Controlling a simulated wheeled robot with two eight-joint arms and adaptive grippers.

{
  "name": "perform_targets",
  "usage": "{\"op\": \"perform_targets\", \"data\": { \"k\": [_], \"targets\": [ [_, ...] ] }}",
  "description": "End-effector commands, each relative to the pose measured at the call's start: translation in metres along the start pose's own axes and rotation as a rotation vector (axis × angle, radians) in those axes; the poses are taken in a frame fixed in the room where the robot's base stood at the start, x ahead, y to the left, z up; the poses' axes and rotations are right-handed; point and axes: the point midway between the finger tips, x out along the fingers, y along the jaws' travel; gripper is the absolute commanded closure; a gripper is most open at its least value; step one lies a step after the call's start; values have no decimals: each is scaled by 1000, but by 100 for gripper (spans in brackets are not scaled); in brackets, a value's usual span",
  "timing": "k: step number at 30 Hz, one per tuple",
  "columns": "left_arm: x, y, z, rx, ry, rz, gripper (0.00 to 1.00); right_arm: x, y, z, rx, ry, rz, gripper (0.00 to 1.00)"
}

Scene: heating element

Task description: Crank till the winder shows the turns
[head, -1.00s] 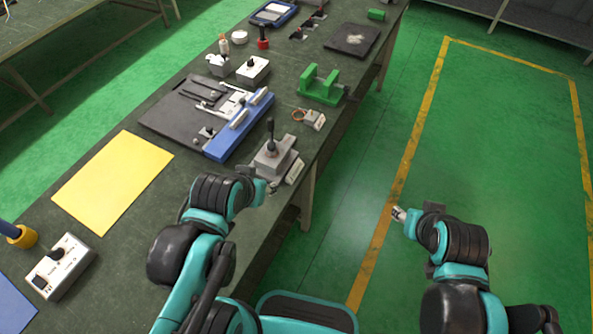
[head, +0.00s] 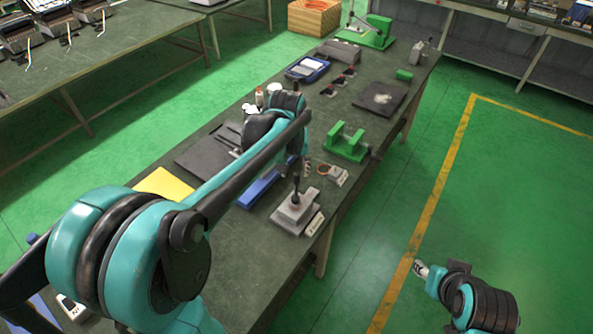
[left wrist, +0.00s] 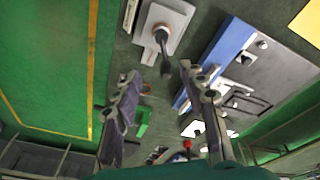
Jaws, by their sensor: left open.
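A grey block-shaped device (head: 295,212) with an upright black lever (head: 296,188) and a small labelled plate (head: 315,224) stands at the table's near right edge. I take it for the winder; no reading is legible. In the left wrist view, the device (left wrist: 166,20) is at the top. Its lever (left wrist: 163,48) points down towards the gap between my left fingers. My left gripper (left wrist: 160,76) is open and empty, its fingertips on either side of the lever's end but apparently apart from it. My right gripper (head: 421,268) hangs over the floor, too small to read.
A blue-edged fixture (head: 258,189) lies left of the device, partly behind my left arm. A small part with a copper-coloured ring (head: 336,175) and a green bracket (head: 346,143) sit just beyond it. The floor right of the table is clear.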

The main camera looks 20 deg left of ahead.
Motion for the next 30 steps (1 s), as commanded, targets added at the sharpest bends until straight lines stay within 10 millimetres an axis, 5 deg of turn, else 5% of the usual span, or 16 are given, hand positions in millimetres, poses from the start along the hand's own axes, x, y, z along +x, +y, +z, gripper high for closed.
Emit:
{"op": "perform_targets", "data": {
  "k": [6, 12, 20, 30],
  "targets": [
    [26, 3, -46, -85, -104, -35, 58, -18, 0, -13, 0, 0, 0, 58],
    [51, 3, -65, -135, -168, -59, 58, -26, 0, -19, 0, 0, 0, 58],
    [71, 2, -67, -152, -187, -67, 58, -25, 0, -18, 0, 0, 0, 58],
    [124, -1, -57, -151, -186, -66, 58, -17, 0, -12, 0, 0, 0, 58]
  ]
}}
